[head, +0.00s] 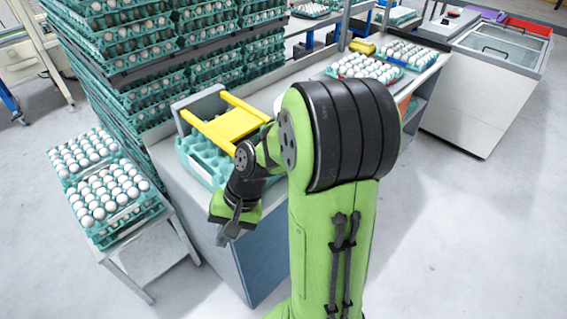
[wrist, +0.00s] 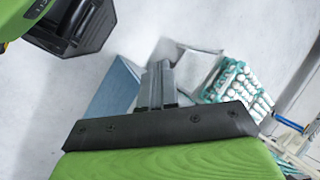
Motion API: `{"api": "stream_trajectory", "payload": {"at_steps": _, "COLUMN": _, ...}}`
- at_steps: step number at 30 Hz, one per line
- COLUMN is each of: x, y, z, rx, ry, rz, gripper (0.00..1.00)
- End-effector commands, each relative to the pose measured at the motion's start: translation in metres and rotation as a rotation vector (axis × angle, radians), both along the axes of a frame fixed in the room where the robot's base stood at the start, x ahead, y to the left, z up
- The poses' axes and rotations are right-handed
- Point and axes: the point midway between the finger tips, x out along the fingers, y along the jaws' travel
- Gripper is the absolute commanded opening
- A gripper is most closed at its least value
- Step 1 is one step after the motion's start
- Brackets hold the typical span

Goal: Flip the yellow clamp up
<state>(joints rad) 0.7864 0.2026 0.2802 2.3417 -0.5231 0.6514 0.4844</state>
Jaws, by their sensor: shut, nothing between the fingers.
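The yellow clamp (head: 229,123) is a yellow frame with two bars and a flat plate. It sits on a grey stand (head: 201,104) at the left end of the metal bench, over a teal egg tray (head: 200,161). My gripper (head: 228,238) points down at the bench's front left corner, in front of and below the clamp, apart from it. Its fingers are together and empty in the wrist view (wrist: 158,82). The clamp is not in the wrist view. My arm hides part of the bench right of the clamp.
A low table (head: 138,252) with egg trays stands at the left. Tall stacks of teal egg trays (head: 115,50) rise behind it. More eggs (head: 365,67) lie on the far bench, and a white cabinet (head: 475,100) stands at right. The floor at right is clear.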

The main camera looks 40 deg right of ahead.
Motion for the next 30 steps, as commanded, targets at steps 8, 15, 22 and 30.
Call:
{"api": "stream_trajectory", "payload": {"at_steps": 8, "x": 0.037, "y": -0.03, "z": -0.081, "rx": 0.561, "ry": 0.06, "rz": -0.414, "gripper": 0.0}}
{"api": "stream_trajectory", "payload": {"at_steps": 15, "x": 0.06, "y": -0.099, "z": -0.105, "rx": 1.128, "ry": -0.025, "rz": -0.781, "gripper": 0.0}}
{"api": "stream_trajectory", "payload": {"at_steps": 22, "x": 0.038, "y": -0.209, "z": -0.115, "rx": 1.713, "ry": -0.236, "rz": -1.052, "gripper": 0.0}}
{"api": "stream_trajectory", "payload": {"at_steps": 30, "x": -0.007, "y": -0.279, "z": -0.12, "rx": 2.06, "ry": -0.421, "rz": -1.13, "gripper": 0.0}}
